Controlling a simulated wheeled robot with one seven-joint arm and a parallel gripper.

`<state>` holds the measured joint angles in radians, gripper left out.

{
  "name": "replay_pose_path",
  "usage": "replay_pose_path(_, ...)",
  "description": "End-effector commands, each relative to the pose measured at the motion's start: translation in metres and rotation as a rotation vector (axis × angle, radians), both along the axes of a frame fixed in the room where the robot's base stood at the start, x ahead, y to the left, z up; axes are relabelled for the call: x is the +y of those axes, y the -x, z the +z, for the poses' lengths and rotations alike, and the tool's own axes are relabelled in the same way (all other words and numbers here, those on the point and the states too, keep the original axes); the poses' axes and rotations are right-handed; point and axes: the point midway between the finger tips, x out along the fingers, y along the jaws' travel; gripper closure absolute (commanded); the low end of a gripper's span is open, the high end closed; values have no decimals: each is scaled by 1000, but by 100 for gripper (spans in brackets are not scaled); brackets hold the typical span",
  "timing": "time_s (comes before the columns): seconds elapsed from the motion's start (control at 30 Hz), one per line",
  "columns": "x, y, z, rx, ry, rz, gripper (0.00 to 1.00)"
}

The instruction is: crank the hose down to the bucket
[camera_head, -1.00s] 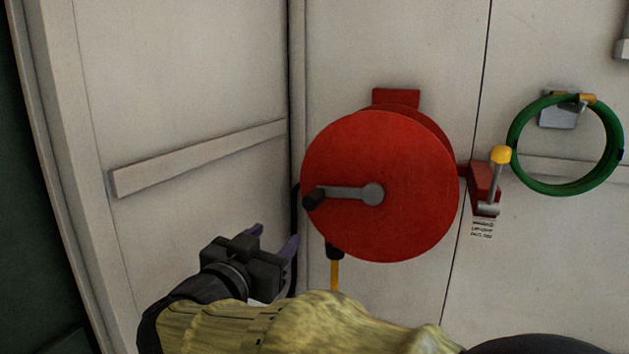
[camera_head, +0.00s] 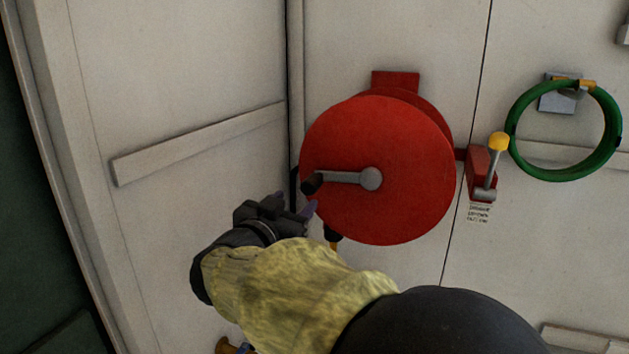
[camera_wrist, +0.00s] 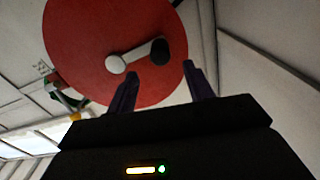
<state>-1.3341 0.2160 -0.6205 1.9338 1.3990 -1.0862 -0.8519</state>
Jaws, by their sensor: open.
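A red hose reel (camera_head: 400,140) is mounted on the pale wall. Its grey crank arm (camera_head: 345,178) points left from the hub and ends in a dark handle (camera_head: 312,183). My gripper (camera_head: 297,206) is open and empty, just below and left of the handle, apart from it. In the wrist view, the two purple fingers of my gripper (camera_wrist: 163,84) point at the reel (camera_wrist: 80,45), and the dark handle (camera_wrist: 159,51) shows just beyond and between the fingertips. The dark hose end (camera_head: 331,233) hangs under the reel, partly hidden by my arm. No bucket is clearly visible.
A red bracket with a yellow-knobbed lever (camera_head: 498,145) sits right of the reel, above a small label (camera_head: 478,214). A green hose coil (camera_head: 514,130) hangs further right. A wall corner and a raised rail (camera_head: 200,145) lie close to the left. A brass-coloured piece (camera_head: 228,347) shows at the bottom edge.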

Motion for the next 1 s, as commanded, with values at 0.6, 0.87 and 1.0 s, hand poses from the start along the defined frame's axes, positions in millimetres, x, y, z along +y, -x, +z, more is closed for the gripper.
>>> replay_pose_path(0.6,-32,-87,1,-1,0,-1,48)
replay_pose_path(0.87,-33,-89,0,0,-1,1,48)
replay_pose_path(1.0,-34,-89,0,0,0,-1,68)
